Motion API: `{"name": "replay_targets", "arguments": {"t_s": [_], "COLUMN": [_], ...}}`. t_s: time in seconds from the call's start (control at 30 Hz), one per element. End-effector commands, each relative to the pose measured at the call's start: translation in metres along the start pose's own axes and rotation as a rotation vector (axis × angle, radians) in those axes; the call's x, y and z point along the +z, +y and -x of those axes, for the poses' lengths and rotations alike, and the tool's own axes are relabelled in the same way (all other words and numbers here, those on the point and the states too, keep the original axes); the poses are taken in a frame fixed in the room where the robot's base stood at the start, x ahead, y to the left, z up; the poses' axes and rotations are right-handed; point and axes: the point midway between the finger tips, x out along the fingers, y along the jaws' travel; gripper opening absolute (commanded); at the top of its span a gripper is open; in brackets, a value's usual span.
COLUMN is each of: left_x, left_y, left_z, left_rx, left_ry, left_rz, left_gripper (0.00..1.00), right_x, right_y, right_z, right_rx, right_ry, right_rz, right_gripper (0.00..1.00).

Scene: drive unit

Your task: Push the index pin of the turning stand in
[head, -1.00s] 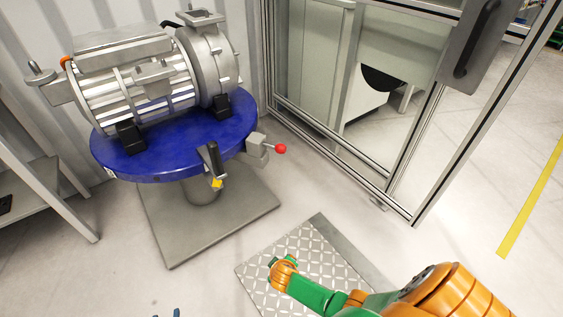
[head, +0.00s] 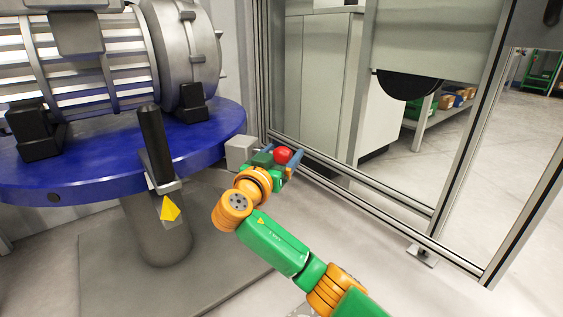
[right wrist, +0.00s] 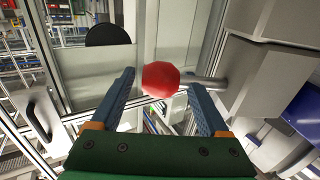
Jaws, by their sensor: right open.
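The index pin's red ball knob (head: 283,155) is at the end of a short metal rod from a grey block (head: 240,152) on the edge of the stand's blue round table (head: 90,160). My right gripper (head: 281,154) is open at the knob. In the right wrist view the knob (right wrist: 160,79) shows between the two blue fingers of the gripper (right wrist: 161,88), with gaps on both sides. The rod (right wrist: 205,82) runs right from it to the grey block. In the head view my gripper hides the rod. My left gripper is out of view.
A metal motor housing (head: 185,60) sits on the table. A framed glass guard (head: 330,175) stands close behind and right of the knob.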

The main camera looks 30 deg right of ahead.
Motion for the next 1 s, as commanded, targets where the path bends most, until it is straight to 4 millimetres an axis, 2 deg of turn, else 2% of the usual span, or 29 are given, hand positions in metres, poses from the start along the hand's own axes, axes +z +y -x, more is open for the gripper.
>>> {"name": "replay_targets", "arguments": {"t_s": [0.1,0.3,0.37,0.6,1.0], "left_x": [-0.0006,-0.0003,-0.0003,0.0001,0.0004], "left_y": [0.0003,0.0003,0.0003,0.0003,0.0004], "left_z": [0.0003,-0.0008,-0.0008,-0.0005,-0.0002], "left_rx": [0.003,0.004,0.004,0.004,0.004], "left_ry": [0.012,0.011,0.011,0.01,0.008], "left_rz": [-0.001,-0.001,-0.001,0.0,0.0], "left_gripper": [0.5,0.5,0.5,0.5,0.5], "right_x": [0.001,0.0004,0.0006,0.0009,0.0013], "right_y": [0.0003,0.0001,0.0,0.0,0.0], "right_z": [-0.0091,-0.01,-0.0099,-0.0097,-0.0097], "right_rx": [0.0,-0.001,-0.001,-0.001,-0.001], "right_ry": [-0.001,-0.002,-0.003,-0.003,-0.003], "right_rz": [-0.001,0.0,0.0,0.001,0.002], "right_gripper": [0.79,0.79,0.65,0.0,0.0]}}
